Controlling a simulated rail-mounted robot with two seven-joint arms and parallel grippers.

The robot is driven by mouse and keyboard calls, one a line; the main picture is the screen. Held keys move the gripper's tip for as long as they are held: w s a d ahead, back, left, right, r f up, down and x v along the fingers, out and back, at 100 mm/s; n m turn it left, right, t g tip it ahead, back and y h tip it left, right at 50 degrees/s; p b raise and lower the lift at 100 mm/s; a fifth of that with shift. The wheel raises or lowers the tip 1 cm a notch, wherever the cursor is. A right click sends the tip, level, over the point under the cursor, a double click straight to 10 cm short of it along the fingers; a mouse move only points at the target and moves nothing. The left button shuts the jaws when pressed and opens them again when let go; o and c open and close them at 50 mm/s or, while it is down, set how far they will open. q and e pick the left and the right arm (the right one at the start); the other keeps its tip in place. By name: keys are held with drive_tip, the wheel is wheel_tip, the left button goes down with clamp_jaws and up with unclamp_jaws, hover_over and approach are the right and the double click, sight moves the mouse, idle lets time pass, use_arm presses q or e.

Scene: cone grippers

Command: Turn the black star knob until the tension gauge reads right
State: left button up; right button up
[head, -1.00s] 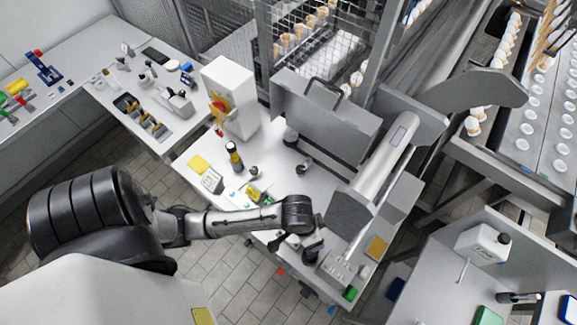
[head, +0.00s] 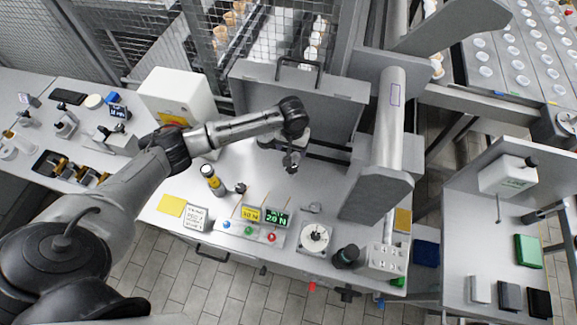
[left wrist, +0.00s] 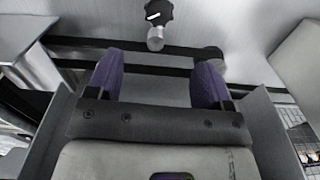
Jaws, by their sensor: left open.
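My left gripper (head: 291,150) points down over the back middle of the bench in the head view. In the left wrist view the left gripper (left wrist: 158,77) has two purple-padded fingers spread wide with nothing between them. A black knob (left wrist: 159,11) with a white mark sits on a metal stem just beyond the fingers, apart from them and cut off by the top edge. In the head view I cannot separate the knob from the hand. The gauge panel has a yellow display (head: 250,214) and a green display (head: 277,219) that reads 20 N. My right gripper is not in view.
A round white dial (head: 315,238) and a black cylinder (head: 346,256) stand right. A grey column machine (head: 376,185) bounds the right side.

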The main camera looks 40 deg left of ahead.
sight(292, 168)
use_arm(q)
wheel_tip(292, 168, down, 13)
drive_tip(key=shift+d+r+b, duration=0.1)
drive_tip(key=shift+r+b, duration=0.1)
drive_tip(key=shift+b, duration=0.55)
drive_tip(key=shift+c, duration=0.2)
drive_tip(key=c, duration=0.9)
